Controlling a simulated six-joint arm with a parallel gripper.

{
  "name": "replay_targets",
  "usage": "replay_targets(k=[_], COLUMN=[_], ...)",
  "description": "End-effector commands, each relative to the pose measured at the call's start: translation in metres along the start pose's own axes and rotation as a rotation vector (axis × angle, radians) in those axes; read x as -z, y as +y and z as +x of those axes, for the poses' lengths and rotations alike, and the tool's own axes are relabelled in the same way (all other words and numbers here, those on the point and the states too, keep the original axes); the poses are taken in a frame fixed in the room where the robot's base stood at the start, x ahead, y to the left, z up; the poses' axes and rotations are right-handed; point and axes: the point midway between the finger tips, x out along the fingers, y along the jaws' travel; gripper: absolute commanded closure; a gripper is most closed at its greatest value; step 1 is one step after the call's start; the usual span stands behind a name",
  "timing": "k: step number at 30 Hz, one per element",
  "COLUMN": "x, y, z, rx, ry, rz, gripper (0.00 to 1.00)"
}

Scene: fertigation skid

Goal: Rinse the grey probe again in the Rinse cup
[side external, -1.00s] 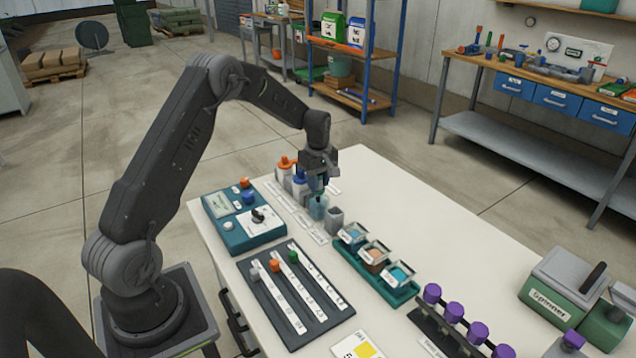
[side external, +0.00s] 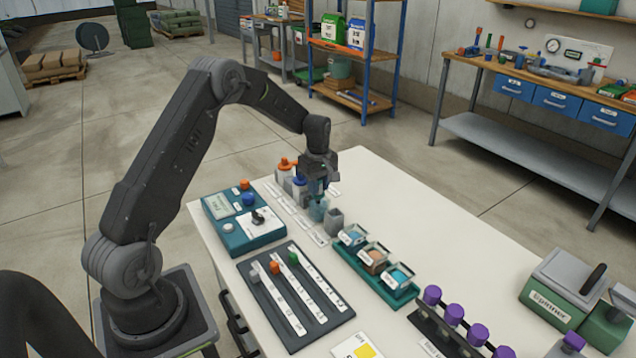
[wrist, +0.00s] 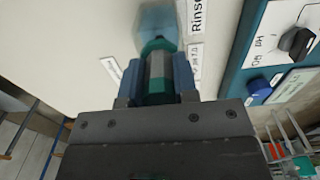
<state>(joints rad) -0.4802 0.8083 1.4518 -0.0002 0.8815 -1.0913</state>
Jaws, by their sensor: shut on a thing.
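My gripper (side external: 317,186) is shut on the grey probe, a short body with a grey band and teal ends (wrist: 157,72) in the wrist view. It holds the probe upright over the Rinse cup, a clear bluish cup (side external: 318,211) on the white table. The cup also shows beyond the probe in the wrist view (wrist: 158,20), beside a label reading "Rinse". The probe's lower end is at the cup's mouth; how deep it reaches is hidden.
A grey open holder (side external: 335,218) stands close right of the cup. White bottles with orange (side external: 284,172) and blue caps stand behind left. A teal control box (side external: 243,220) is at left, and a teal tray of small containers (side external: 375,266) at front right.

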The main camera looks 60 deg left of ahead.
Motion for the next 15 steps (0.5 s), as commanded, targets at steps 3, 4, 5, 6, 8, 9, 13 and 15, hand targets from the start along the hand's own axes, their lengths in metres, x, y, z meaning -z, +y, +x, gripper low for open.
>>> replay_targets(k=[3, 4, 5, 6, 8, 9, 13, 15], x=[0.000, 0.000, 0.000, 0.000, 0.000, 0.000, 0.000, 0.000], y=[0.000, 0.000, 0.000, 0.000, 0.000, 0.000, 0.001, 0.000], z=[0.000, -0.001, -0.001, -0.002, -0.004, -0.005, -0.012, -0.015], rx=[-0.001, -0.001, -0.001, -0.001, -0.001, -0.002, -0.002, -0.002], ry=[0.000, 0.000, 0.000, 0.000, 0.001, 0.001, 0.001, 0.001], rz=[0.000, 0.000, 0.000, 0.000, 0.000, 0.000, 0.000, 0.000], gripper=[0.99, 0.99, 0.99, 0.99, 0.99, 0.99, 0.99, 0.99])
